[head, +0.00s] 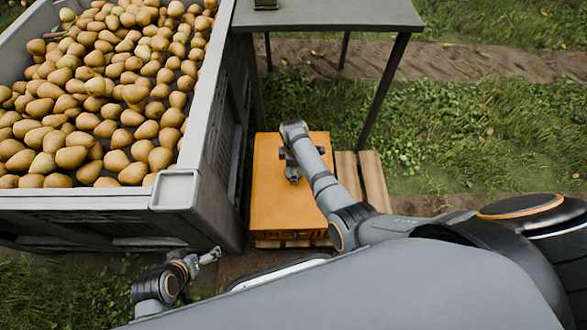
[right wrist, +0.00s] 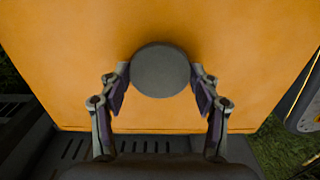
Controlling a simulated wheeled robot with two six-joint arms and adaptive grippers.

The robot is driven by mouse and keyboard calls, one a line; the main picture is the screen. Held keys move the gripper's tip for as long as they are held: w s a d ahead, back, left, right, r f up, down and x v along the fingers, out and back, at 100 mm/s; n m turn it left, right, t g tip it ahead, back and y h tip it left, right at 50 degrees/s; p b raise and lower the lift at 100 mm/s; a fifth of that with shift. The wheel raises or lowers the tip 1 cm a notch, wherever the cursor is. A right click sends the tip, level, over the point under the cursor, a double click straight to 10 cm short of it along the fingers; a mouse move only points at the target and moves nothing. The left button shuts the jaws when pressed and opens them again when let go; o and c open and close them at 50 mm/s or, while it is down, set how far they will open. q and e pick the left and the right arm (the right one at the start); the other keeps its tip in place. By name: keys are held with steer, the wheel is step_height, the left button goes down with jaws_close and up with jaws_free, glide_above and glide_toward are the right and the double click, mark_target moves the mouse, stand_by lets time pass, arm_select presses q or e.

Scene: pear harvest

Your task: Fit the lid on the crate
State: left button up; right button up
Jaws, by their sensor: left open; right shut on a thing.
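The lid (head: 270,208) is a flat orange panel with a dark round knob (right wrist: 160,69), seen from above in both views. My right gripper (head: 293,172) is shut on the knob, with one finger on each side of it in the right wrist view (right wrist: 160,98). The lid lies over the crate (head: 290,241), of which only a thin orange front strip shows at the lid's near edge. Whether the lid is seated on the rim or slightly above it cannot be told. My left gripper (head: 208,257) is open and empty, low beside the big bin's near corner.
The crate stands on a wooden pallet (head: 375,182), whose bare slats show to its right. A big grey bin (head: 175,188) full of pears stands close on the left. A grey table (head: 330,14) stands behind. Grass lies open to the right.

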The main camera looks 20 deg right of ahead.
steer(key=shift+r, duration=0.1)
stand_by(0.3)
steer(key=shift+p, duration=0.45)
steer(key=shift+f+b, duration=0.4)
steer(key=shift+f, duration=0.25)
steer(key=o, duration=1.1)
steer(key=shift+o, duration=0.2)
